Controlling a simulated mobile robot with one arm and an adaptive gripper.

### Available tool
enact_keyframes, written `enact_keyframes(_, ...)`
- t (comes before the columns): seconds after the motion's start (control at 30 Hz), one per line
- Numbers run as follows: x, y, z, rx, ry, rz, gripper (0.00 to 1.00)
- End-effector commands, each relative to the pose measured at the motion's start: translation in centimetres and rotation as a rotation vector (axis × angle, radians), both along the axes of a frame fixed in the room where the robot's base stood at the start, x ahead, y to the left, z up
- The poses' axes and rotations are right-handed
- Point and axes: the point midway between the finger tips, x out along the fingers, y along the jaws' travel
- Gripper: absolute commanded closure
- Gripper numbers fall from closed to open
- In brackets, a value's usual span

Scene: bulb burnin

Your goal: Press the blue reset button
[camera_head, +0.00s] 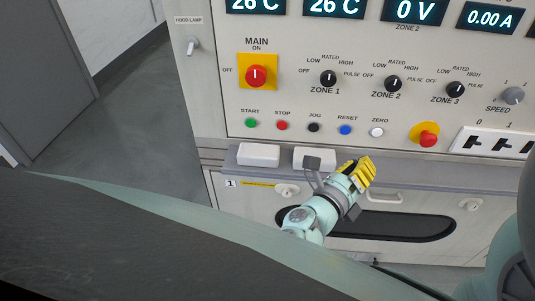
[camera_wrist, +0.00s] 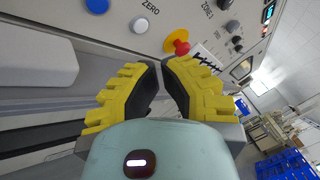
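The blue reset button (camera_head: 345,130) sits under its RESET label in the lower row of the panel, between the black JOG button (camera_head: 314,127) and the white ZERO button (camera_head: 377,132). In the wrist view the blue button (camera_wrist: 97,5) is cut by the top edge, left of the white button (camera_wrist: 140,25). My gripper (camera_head: 366,164) has yellow ribbed fingers and is below the button row, slightly right of the blue button, apart from it. In the wrist view its fingertips (camera_wrist: 160,65) come together with nothing between them.
A red emergency knob (camera_head: 428,140) on yellow is right of the ZERO button. Green START (camera_head: 251,123) and red STOP (camera_head: 282,125) buttons are to the left. White blocks (camera_head: 258,155) stand on the grey ledge below the panel, close to my gripper. A drawer handle (camera_head: 385,197) is lower.

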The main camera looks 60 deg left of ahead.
Motion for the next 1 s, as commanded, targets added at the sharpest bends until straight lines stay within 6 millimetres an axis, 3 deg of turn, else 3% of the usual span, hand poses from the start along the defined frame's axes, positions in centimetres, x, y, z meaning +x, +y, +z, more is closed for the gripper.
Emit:
enact_keyframes(0.27, 0.5, 0.6, 0.0, 0.001, -0.001, -0.002, 1.00)
enact_keyframes(0.7, 4.4, 4.8, -0.1, -0.001, -0.002, -0.004, 1.00)
enact_keyframes(1.0, 5.7, 6.5, -0.1, -0.002, 0.000, -0.004, 1.00)
